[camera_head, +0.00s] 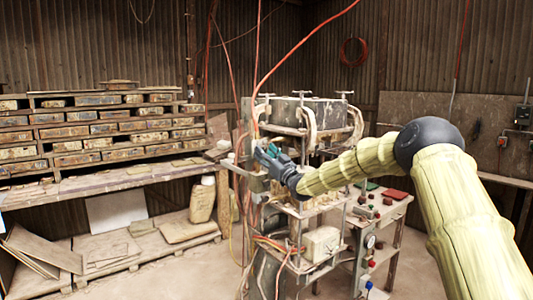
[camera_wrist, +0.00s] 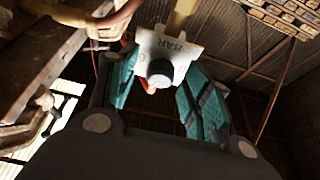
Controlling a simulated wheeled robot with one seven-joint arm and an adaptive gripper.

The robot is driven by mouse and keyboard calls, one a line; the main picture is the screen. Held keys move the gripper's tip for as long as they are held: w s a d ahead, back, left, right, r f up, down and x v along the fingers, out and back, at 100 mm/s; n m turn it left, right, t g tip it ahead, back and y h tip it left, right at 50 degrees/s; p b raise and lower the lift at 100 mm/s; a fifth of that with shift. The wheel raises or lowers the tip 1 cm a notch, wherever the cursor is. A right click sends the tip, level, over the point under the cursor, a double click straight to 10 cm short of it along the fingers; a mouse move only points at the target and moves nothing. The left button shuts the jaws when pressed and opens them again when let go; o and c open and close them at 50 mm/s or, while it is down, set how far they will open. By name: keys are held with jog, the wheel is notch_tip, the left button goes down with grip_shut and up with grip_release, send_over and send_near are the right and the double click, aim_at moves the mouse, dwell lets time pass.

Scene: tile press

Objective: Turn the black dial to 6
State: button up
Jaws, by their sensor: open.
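The black dial (camera_wrist: 160,72) shows in the wrist view as a dark round knob on a white plate (camera_wrist: 178,48) lettered "BAR". No numbers or pointer on it can be read. My gripper (camera_wrist: 158,62) is open, with one teal finger pad on each side of the dial. I cannot tell whether either pad touches it. In the head view my gripper (camera_head: 268,152) is at the left front of the press, at about mid height. There the dial cannot be made out, and the gripper covers that spot.
The press (camera_head: 300,112) stands in the middle, with hoses and red cables around it. A shelf of tile moulds (camera_head: 95,128) is at the left. Open floor (camera_head: 180,275) lies in front on the left.

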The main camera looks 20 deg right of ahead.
jog(key=c, duration=1)
jog(key=shift+c, duration=0.2)
jog(key=shift+f+m+b, duration=0.1)
jog(key=shift+m+b, duration=0.3)
jog(key=shift+s+a+r+m+g+h+b, duration=0.15)
jog(key=shift+m+h+b, duration=1.15)
jog(key=shift+m, duration=1.25)
jog(key=shift+w+a+r+m+g+h+b, duration=0.1)
jog(key=shift+m+h+b, duration=1.2)
jog(key=shift+m, duration=1.3)
jog(key=shift+s+a+r+m+g+h+b, duration=0.15)
jog(key=shift+m+h+b, duration=1.15)
jog(key=shift+m, duration=1.25)
